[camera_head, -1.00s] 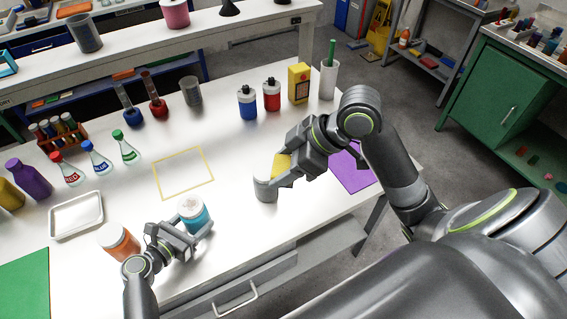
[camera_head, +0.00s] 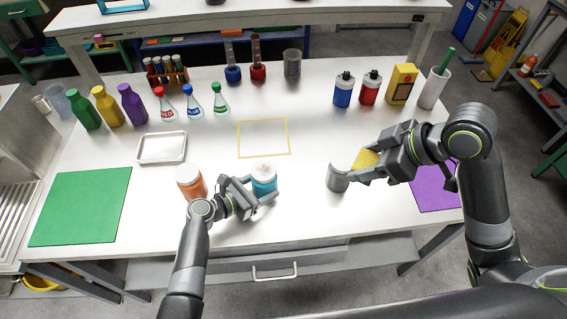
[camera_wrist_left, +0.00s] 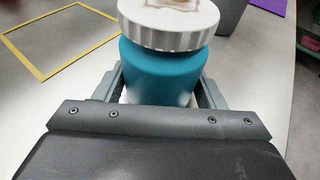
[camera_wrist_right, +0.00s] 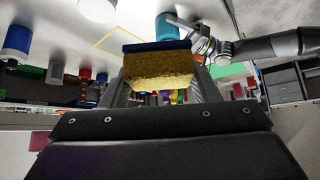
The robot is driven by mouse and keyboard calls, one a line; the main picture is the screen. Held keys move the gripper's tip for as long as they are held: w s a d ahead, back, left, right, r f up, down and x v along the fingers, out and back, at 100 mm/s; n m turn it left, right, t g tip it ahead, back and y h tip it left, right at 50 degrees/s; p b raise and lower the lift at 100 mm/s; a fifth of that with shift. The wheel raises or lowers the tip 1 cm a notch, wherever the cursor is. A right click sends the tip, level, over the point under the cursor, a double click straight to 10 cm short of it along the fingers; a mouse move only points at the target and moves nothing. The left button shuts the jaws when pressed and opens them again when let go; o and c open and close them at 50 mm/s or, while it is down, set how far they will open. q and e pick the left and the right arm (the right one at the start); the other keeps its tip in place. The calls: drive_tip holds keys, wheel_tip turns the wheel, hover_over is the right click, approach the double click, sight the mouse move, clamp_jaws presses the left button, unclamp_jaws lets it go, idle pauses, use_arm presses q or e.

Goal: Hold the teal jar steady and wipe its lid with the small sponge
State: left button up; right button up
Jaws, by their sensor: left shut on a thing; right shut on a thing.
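The teal jar (camera_head: 264,183) stands upright on the white table, front centre. Its white lid (camera_wrist_left: 168,22) has a brown smudge on top in the left wrist view. My left gripper (camera_head: 256,190) is shut around the jar's body, below the lid. The small sponge (camera_head: 366,160) is yellow, with a dark blue layer that shows in the right wrist view (camera_wrist_right: 157,47). My right gripper (camera_head: 372,160) is shut on the sponge, above the table beside a grey cup (camera_head: 338,177), to the right of the jar. Whether sponge and cup touch is unclear.
An orange jar (camera_head: 190,182) stands just left of my left gripper. A yellow outlined square (camera_head: 264,155) lies empty behind the teal jar. A white tray (camera_head: 162,148), green mat (camera_head: 80,206) and purple mat (camera_head: 432,195) lie around. Several bottles line the back.

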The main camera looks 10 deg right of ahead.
drive_tip(key=shift+w, duration=0.1)
drive_tip(key=shift+w+a+f, duration=0.1)
drive_tip(key=shift+w, duration=0.2)
drive_tip(key=w+a+f+n+g+y, duration=0.1)
drive_tip(key=w+a+f+n+g, duration=0.15)
drive_tip(key=w+a, duration=0.45)
drive_tip(key=n+g, duration=0.3)
drive_tip(key=n, duration=0.4)
approach(257, 170)
wheel_tip(257, 170, up, 3)
drive_tip(key=a, duration=0.3)
drive_tip(key=shift+m+g, duration=0.25)
drive_tip(key=shift+s+d+f, duration=0.1)
drive_tip(key=shift+s+f, duration=0.05)
drive_tip(key=shift+f, duration=0.95)
drive_tip(key=shift+s+d+f, duration=0.1)
drive_tip(key=shift+s+f, duration=0.1)
drive_tip(key=shift+f, duration=0.9)
drive_tip(key=shift+s+f, duration=0.15)
drive_tip(key=shift+f, duration=1)
drive_tip(key=shift+a+f, duration=0.25)
drive_tip(key=shift+a, duration=0.6)
drive_tip(key=shift+a+f, duration=0.25)
drive_tip(key=shift+a, duration=0.6)
drive_tip(key=d, duration=0.3)
drive_tip(key=shift+d, duration=0.15)
wheel_tip(257, 170, up, 8)
